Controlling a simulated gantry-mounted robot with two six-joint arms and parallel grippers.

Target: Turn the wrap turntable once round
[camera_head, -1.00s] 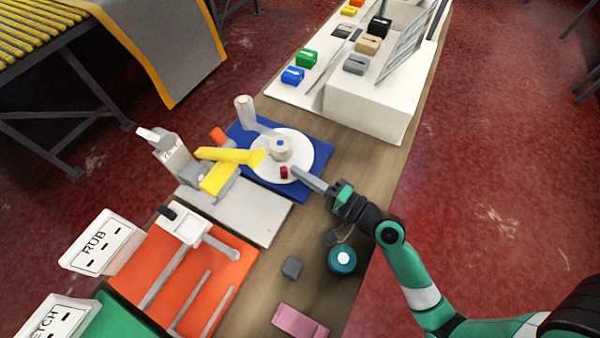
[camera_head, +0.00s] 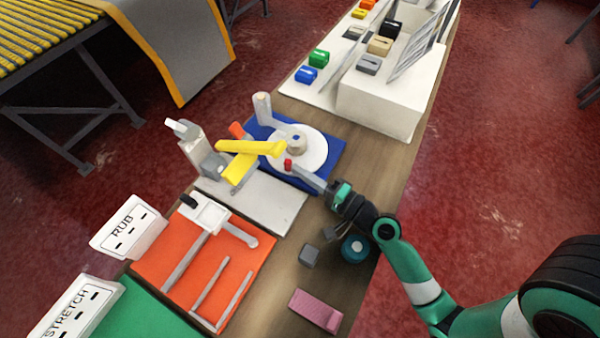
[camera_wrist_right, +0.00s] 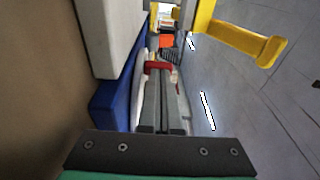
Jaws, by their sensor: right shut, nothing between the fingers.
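The wrap turntable is a white round disc (camera_head: 314,158) with a pale hub (camera_head: 296,141) on a blue base (camera_head: 332,150). A small red peg (camera_head: 288,164) stands near the disc's front edge. My right gripper (camera_head: 294,170) is shut and empty, reaching in from the lower right with its tips at the right side of the peg. In the right wrist view, the shut fingers (camera_wrist_right: 160,85) point at the red peg (camera_wrist_right: 157,66), which shows just beyond the tips; whether they touch it I cannot tell. My left gripper is not in view.
A yellow arm (camera_head: 250,147) reaches over the disc's left side, and a pale post (camera_head: 262,105) stands behind. A grey block (camera_head: 309,256), a teal round item (camera_head: 354,248) and a pink block (camera_head: 315,311) lie in front. A white box (camera_head: 380,110) is beyond.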

